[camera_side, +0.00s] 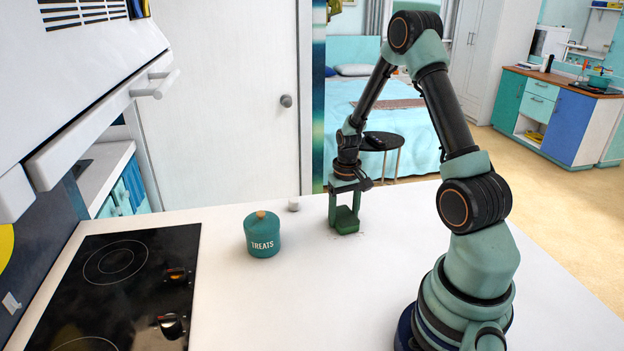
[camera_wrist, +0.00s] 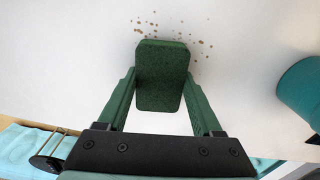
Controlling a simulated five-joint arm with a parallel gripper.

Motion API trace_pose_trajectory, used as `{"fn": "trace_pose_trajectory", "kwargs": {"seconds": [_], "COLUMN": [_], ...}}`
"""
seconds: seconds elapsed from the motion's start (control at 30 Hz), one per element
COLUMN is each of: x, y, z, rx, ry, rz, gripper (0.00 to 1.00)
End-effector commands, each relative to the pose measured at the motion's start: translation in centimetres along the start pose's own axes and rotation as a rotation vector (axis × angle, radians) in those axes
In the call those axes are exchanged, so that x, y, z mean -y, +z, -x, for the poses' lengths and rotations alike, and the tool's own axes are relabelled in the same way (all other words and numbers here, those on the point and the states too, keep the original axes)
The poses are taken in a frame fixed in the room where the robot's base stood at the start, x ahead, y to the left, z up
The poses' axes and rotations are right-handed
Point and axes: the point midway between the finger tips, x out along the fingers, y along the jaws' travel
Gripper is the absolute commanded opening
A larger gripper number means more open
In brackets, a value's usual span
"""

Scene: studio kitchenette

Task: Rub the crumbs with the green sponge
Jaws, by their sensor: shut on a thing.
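The green sponge (camera_wrist: 161,95) is a dark green block, held between the two fingers of my gripper (camera_wrist: 162,92), which is shut on it. In the side view the sponge (camera_side: 346,221) is at the lower end of my gripper (camera_side: 345,208), at or just above the white counter; I cannot tell whether it touches. Any crumbs under the sponge are hidden.
A teal jar marked TREATS (camera_side: 263,234) stands left of my gripper; it is at the right in the wrist view (camera_wrist: 304,92). A black cooktop (camera_side: 125,285) is at left. The counter's front middle (camera_side: 300,310) is clear.

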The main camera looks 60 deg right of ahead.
Motion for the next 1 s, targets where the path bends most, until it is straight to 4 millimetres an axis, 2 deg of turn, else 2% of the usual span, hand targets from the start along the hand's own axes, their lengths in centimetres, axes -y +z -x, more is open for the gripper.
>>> {"fn": "trace_pose_trajectory", "kwargs": {"seconds": [0.83,1.0], "x": [1.4,3.0], "y": [7.6,7.3], "z": [-0.1,-0.1], "rx": [0.005,0.003], "ry": [0.000,0.000], "rz": [0.002,0.006], "gripper": [0.07,0.07]}}
